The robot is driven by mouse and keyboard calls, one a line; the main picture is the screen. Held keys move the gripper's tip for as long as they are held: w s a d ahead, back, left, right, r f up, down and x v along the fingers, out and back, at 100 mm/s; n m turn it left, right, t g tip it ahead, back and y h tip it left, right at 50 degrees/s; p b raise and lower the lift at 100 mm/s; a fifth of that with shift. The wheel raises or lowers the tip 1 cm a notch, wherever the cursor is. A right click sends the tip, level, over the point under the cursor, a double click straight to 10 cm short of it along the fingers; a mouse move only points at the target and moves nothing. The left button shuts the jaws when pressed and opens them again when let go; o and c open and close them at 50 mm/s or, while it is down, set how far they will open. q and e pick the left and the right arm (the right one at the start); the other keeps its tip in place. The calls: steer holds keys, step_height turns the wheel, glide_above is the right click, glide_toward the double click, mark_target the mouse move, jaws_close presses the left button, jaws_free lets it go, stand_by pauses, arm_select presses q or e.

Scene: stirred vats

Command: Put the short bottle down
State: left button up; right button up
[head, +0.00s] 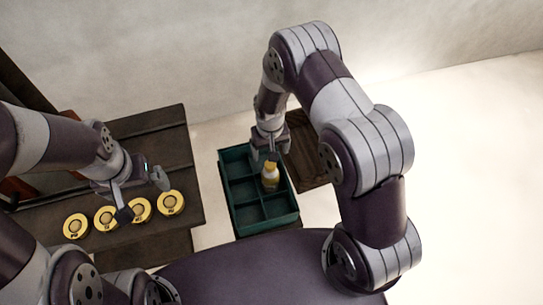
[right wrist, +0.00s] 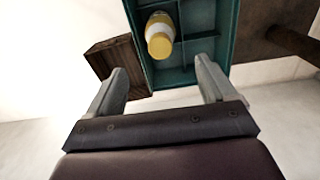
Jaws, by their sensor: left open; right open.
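The short bottle (head: 270,177), yellow and white, is in a right-hand compartment of the teal divided crate (head: 266,228). In the right wrist view the bottle (right wrist: 159,36) sits inside the crate beyond my fingertips, apart from both. My right gripper (head: 268,154) is just behind the bottle in the head view; its fingers partly hide there. In the right wrist view the right gripper (right wrist: 160,66) is open with nothing between its fingers. My left gripper (head: 142,196) is open and empty over the dark table, near several yellow round pieces (head: 140,210).
The dark table (head: 165,140) stands at the left with the yellow round pieces along its front. A brown wooden surface (head: 310,160) lies right of the crate. The other crate compartments in view look empty. Pale floor (head: 470,150) is open at the right.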

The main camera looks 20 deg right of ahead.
steer(key=s+d+r+p, duration=0.1)
steer(key=s+r, duration=0.3)
steer(key=r, duration=0.4)
steer(key=s+d+r+t+p, duration=0.1)
steer(key=s+d+r+p, duration=0.1)
steer(key=s+r, duration=0.3)
steer(key=s+d+r+p, duration=0.2)
steer(key=s+r, duration=0.3)
steer(key=r, duration=0.8)
steer(key=shift+d+r, duration=0.2)
steer(key=shift+d, duration=0.2)
